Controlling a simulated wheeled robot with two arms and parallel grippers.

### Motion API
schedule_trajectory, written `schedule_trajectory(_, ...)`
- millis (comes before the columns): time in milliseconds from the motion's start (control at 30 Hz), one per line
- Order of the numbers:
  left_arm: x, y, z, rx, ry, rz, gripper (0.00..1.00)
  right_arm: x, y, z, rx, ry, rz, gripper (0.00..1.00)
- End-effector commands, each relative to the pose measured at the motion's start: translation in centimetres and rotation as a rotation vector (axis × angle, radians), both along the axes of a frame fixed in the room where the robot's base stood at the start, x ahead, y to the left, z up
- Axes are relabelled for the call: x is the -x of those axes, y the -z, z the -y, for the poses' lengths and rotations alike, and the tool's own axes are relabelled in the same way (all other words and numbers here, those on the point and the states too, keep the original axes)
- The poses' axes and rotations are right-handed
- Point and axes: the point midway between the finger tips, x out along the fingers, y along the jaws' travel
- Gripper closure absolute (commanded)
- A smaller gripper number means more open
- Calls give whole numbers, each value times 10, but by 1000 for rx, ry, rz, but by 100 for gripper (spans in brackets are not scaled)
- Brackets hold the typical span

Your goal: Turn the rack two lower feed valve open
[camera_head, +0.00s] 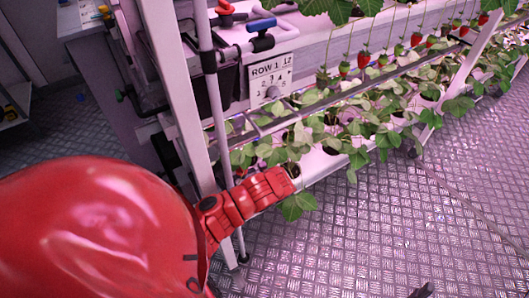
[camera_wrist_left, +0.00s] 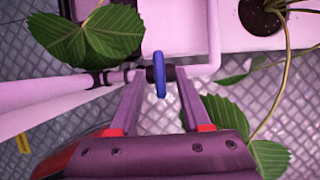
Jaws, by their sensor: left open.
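In the left wrist view a blue valve handle (camera_wrist_left: 158,72) sits on a dark fitting in a pale pipe (camera_wrist_left: 213,45). The handle stands across the pipe line. My left gripper (camera_wrist_left: 160,80) is open, with one finger on each side of the handle. I cannot tell whether either finger touches it. In the head view my red left wrist (camera_head: 250,197) is beside the lower rack gutter, and its fingers and this lower valve are hidden. Another blue-handled valve (camera_head: 262,25) and a red-handled valve (camera_head: 225,8) are higher on the rack.
A white rack post (camera_head: 180,85) and a thin pipe (camera_head: 213,95) stand close to my left arm. A row sign (camera_head: 270,73) hangs on the rack. Strawberry plants (camera_head: 340,125) overhang the gutter. The metal floor (camera_head: 400,220) at the right is mostly clear.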

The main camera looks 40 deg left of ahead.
Motion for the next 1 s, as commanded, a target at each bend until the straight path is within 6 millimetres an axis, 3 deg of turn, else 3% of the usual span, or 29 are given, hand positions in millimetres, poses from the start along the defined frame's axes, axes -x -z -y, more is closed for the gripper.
schedule_trajectory(100, 0, 0, 0, 0, 0, 0, 54, 0, 0, 0, 0, 0, 0, 32)
schedule_trajectory(367, 0, 0, 0, 1, -1, -1, 100, 0, 0, 0, 0, 0, 0, 32)
schedule_trajectory(767, 0, 0, 0, 1, -13, 0, 100, 0, 0, 0, 0, 0, 0, 32)
schedule_trajectory(1000, 0, 0, 0, 1, -103, -3, 100, 0, 1, 0, 0, 0, 0, 32)
